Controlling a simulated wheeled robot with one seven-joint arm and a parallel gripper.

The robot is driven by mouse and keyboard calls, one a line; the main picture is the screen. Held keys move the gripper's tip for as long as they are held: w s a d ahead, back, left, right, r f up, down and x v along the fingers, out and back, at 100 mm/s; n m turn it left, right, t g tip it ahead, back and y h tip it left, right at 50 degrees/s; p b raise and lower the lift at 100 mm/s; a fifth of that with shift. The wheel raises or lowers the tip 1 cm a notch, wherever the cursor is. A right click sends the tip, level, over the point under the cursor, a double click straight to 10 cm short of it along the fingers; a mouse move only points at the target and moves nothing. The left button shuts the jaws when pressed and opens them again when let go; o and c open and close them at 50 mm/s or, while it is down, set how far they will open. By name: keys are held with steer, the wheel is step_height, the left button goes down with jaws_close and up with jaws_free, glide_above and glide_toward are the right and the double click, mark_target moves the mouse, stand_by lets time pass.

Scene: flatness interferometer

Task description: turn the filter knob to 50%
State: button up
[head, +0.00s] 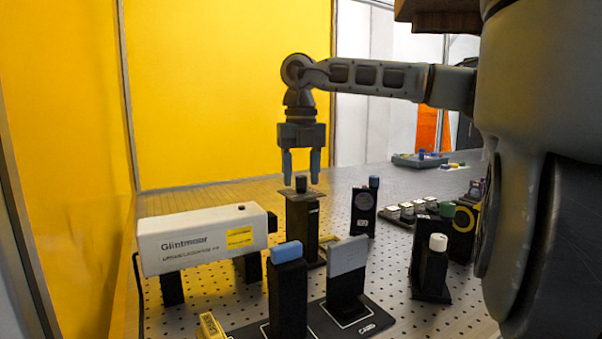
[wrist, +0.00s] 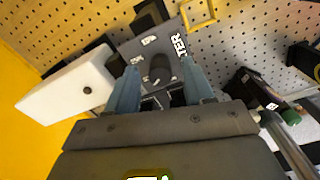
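The filter knob (head: 301,184) is a small black knob on top of a grey plate (head: 289,193) carried by a black post (head: 302,225). In the wrist view the dark round knob (wrist: 158,68) sits on the plate, with white marks around it and part of the word "FILTER" readable (wrist: 180,45). The marks are too small to read, and the knob's setting cannot be told. My gripper (head: 301,177) points straight down over the knob, its blue fingers apart. In the wrist view the open fingers (wrist: 158,72) show on either side of the knob; contact cannot be told.
A white "Glintmoor" laser box (head: 200,238) stands left of the post. Blue-topped (head: 287,290) and grey-topped (head: 346,275) blocks stand in front. More mounts, including a white-knobbed one (head: 435,268), are at right. A yellow panel (head: 230,90) closes the back.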

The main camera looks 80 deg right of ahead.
steer(key=shift+r, duration=0.1)
steer(key=shift+r, duration=3.8)
